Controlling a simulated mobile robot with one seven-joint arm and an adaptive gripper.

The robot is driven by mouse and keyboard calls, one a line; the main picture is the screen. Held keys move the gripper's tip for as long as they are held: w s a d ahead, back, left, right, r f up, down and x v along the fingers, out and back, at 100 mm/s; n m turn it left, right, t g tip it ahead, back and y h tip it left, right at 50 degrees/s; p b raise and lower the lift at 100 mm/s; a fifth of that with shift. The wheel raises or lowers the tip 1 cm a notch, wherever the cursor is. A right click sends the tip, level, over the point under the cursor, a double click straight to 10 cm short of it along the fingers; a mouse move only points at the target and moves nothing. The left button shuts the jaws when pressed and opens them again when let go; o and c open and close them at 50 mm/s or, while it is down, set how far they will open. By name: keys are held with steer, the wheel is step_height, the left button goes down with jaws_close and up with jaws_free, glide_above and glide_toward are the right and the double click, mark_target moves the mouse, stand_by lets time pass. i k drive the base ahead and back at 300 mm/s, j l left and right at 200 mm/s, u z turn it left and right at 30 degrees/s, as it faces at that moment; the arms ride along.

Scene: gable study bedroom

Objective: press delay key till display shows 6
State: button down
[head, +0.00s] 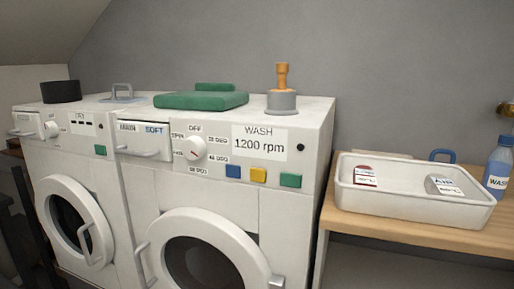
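The right machine's display (259,143) reads "WASH" and "1200 rpm". Below it sit a blue key (233,171), a yellow key (258,175) and a green key (290,180); I can read no label on them, so I cannot tell which is the delay key. The dial (194,149) is left of the display, with "OFF" above it and other markings around it. The left machine has a smaller display (84,124) with dark dashes and a green key (100,150). My gripper is not in view.
A white tray (412,204) and a blue bottle (497,165) are on the wooden counter at right. The keys' front is unobstructed.

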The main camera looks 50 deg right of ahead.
mark_target(256, 175)
steer(key=z, duration=1.25)
